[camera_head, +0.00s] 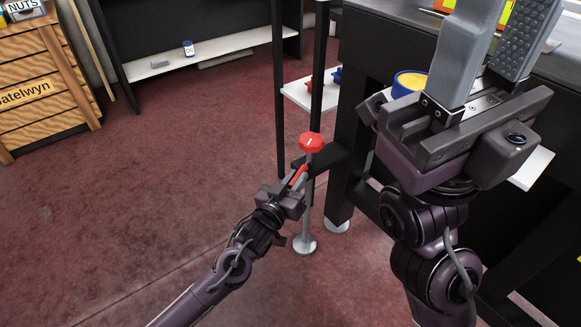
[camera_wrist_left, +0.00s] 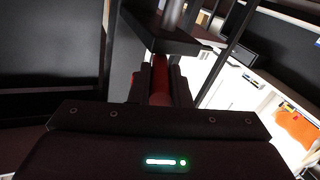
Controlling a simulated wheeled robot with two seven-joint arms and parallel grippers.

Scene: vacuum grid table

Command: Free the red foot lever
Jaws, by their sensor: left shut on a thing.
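The red foot lever shows in the head view as a short red bar (camera_head: 299,174) beside a grey post. My left gripper (camera_head: 296,183) is shut on this bar, with its fingers on either side of it. In the left wrist view the red bar (camera_wrist_left: 160,82) runs between the two dark fingers, below a dark plate. Most of the lever is hidden by the fingers. A red knob (camera_head: 311,143) tops the grey post. My right gripper (camera_head: 492,45) is large and close at the upper right, with its fingers apart and nothing seen between them.
The grey post's round foot (camera_head: 305,246) stands on the dark red carpet. A black table leg (camera_head: 354,130) and the table frame are close on the right. A white shelf (camera_head: 297,93) holds small red and blue items. A wooden drawer unit (camera_head: 45,85) is far left. Carpet to the left is clear.

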